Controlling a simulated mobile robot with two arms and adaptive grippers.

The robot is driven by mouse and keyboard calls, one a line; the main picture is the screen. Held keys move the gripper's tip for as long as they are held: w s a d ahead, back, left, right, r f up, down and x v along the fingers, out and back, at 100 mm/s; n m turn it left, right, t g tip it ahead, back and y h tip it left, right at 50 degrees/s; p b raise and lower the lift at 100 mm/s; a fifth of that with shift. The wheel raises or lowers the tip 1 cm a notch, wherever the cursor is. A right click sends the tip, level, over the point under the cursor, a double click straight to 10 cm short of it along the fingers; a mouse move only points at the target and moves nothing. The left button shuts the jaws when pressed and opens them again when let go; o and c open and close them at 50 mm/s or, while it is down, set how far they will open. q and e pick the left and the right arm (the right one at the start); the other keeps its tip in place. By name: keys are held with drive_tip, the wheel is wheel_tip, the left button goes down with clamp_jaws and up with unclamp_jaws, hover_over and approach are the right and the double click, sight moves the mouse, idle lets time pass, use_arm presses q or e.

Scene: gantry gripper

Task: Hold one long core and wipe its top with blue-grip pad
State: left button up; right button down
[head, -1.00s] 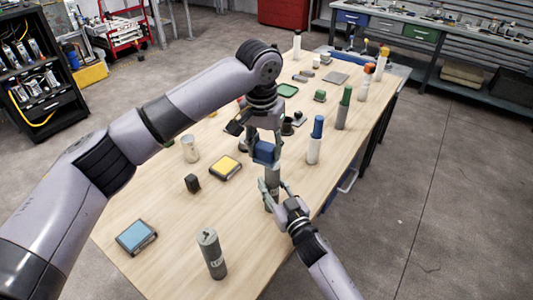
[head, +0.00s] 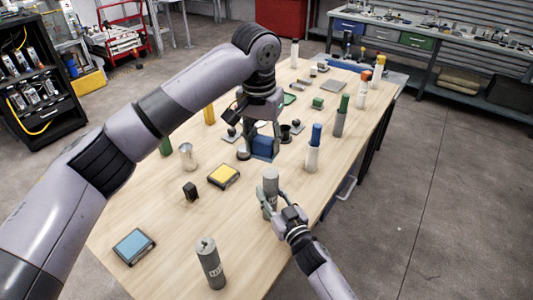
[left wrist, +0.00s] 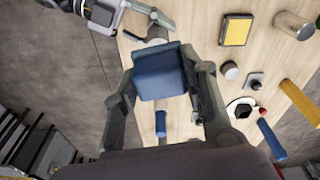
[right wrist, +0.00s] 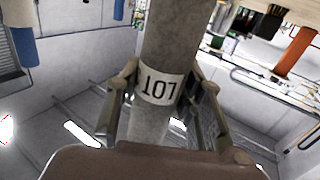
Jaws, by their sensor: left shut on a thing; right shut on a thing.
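My left gripper (head: 262,150) is shut on the blue-grip pad (left wrist: 160,72), which also shows in the head view (head: 264,146). The pad is apart from the held core and behind it in the head view. My right gripper (head: 279,208) is shut around a long grey core (head: 270,184), held upright. The right wrist view shows this core (right wrist: 161,60) between the fingers with a white label reading 107. Its top is uncovered in the head view. I cannot tell whether its foot touches the table. A second grey core (head: 210,264) stands upright at the near table edge.
On the wooden table (head: 165,225) are a yellow-topped pad (head: 223,176), a light-blue-topped pad (head: 134,246), a small black block (head: 190,190) and a metal cup (head: 188,157). A blue-topped white cylinder (head: 312,150) and a green-topped one (head: 341,116) stand along the right side.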

drive_tip(key=c, duration=1)
unclamp_jaws()
drive_tip(key=v, duration=1.2)
